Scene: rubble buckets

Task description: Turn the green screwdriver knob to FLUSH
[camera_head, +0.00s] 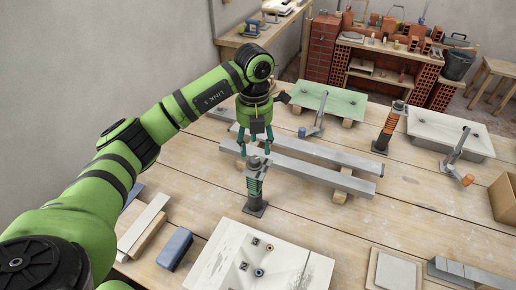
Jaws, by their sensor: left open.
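The green screwdriver knob (254,187) is a ribbed green piece on an upright dark stand with a square foot, in the middle of the table. Its grey top (256,161) lies just under my left gripper (255,152). The left gripper points down, with its teal fingers spread apart above and around the top of the stand. I cannot tell whether the fingers touch it. No FLUSH marking can be read, so the knob's setting does not show. My right gripper is not in view.
Two grey beams (312,152) lie right behind the stand. A white block with holes (233,252) is in front. A similar orange stand (388,127), a green panel (325,100) and a white slab (445,130) are farther back. A blue block (174,250) lies at the left.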

